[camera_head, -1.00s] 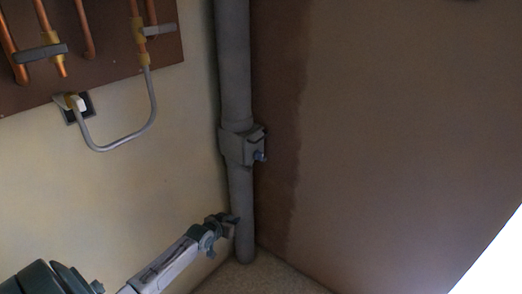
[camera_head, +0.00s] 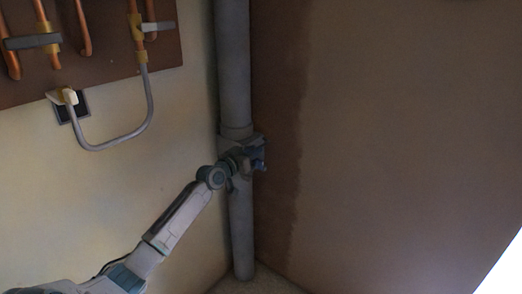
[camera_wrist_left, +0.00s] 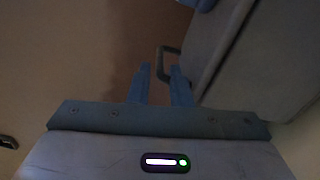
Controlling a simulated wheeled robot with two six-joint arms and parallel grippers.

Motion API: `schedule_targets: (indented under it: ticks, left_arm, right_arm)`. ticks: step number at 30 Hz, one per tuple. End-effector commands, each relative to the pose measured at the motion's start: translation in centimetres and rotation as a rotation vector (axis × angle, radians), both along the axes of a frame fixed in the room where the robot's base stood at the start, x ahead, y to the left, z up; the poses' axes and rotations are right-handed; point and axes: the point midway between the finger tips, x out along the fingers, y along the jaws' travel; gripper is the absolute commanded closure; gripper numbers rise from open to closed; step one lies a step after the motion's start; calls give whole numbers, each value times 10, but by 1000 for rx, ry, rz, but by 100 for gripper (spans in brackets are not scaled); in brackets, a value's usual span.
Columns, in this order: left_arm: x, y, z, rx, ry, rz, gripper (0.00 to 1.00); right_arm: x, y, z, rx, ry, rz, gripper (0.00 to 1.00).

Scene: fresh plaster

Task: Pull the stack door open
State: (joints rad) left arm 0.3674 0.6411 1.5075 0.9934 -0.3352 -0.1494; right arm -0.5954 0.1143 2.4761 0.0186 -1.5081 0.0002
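The grey vertical stack pipe (camera_head: 233,75) stands in the corner. Its boxy collar with the access door (camera_head: 227,141) is mostly hidden behind my left gripper (camera_head: 253,160) in the head view. In the left wrist view, a dark loop handle (camera_wrist_left: 160,62) juts from the grey stack body (camera_wrist_left: 232,45). My left gripper's blue fingers (camera_wrist_left: 160,68) are a little apart, with the handle's outer bar between or just beyond their tips. I cannot tell whether they touch it. The door looks shut, as far as it shows. My right gripper is in neither view.
A brown board with copper pipes (camera_head: 85,30) is on the left wall, with a grey hose loop (camera_head: 148,110) below it. A brown plaster wall (camera_head: 390,130) stands close on the right of the stack. A bit of floor (camera_head: 262,284) shows at the pipe's foot.

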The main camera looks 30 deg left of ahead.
Motion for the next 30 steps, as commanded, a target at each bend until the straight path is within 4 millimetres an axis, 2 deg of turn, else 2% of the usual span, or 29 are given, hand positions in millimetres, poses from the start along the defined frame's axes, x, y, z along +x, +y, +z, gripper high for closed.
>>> schedule_targets:
  ticks: [3, 10, 21, 22, 24, 25, 30]
  left_arm:
    - [19, -2, 0, -4, -1, 0, 82]
    - [41, -3, -1, -1, 1, 1, 82]
    - [47, -4, -1, 1, 2, 0, 82]
    - [47, -4, -1, 1, 2, 0, 84]
    - [47, -4, -1, 1, 2, 0, 98]
    - [46, -4, -1, 1, 2, 0, 100]
    - [46, -4, -1, 1, 2, 0, 100]
  right_arm:
    - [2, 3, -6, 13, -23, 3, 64]
    - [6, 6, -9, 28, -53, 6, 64]
    - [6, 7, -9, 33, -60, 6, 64]
    - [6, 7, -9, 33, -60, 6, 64]
    - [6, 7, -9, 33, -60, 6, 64]
    - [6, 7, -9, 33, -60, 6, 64]
    - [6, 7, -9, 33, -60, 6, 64]
